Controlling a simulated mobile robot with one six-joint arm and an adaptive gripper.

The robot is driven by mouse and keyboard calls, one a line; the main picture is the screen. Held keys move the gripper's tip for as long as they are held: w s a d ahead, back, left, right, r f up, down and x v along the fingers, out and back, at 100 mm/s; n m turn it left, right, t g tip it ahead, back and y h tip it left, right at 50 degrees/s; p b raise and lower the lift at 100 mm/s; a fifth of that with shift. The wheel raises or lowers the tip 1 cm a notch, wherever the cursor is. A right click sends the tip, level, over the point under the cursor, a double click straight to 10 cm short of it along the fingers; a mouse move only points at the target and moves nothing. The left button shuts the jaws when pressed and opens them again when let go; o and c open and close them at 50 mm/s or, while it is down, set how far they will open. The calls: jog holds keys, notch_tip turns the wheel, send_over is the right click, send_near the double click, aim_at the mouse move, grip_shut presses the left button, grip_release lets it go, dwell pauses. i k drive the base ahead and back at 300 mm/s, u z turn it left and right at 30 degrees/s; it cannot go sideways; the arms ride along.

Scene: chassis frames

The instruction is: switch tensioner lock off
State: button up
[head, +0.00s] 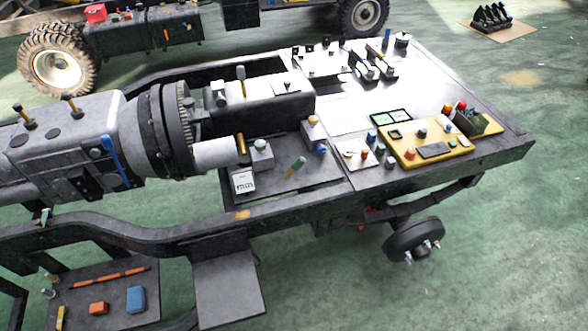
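No part is readably marked as the tensioner lock, so I cannot tell which control it is. Several levers and switches show on the chassis. A green-handled lever (296,166) leans to the right on the dark deck. A blue lever (112,158) lies along the side of the grey cylindrical housing (65,130). A yellow control panel (437,146) with knobs and buttons sits on the right part of the deck. On or off positions are too small to read. My gripper is not in view.
The chassis deck (500,152) ends at the right, with a black wheel (413,240) below it. A lower tray (115,300) holds an orange block, a blue block and an orange rod. A second chassis stands behind. Green floor (480,270) is clear at the front right.

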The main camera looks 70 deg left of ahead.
aim_at(300, 160)
jog(key=z, duration=0.2)
jog(key=k, duration=0.15)
jog(key=u, duration=2.6)
jog(key=i, duration=0.6)
jog(key=u, duration=0.2)
jog(key=k, duration=0.35)
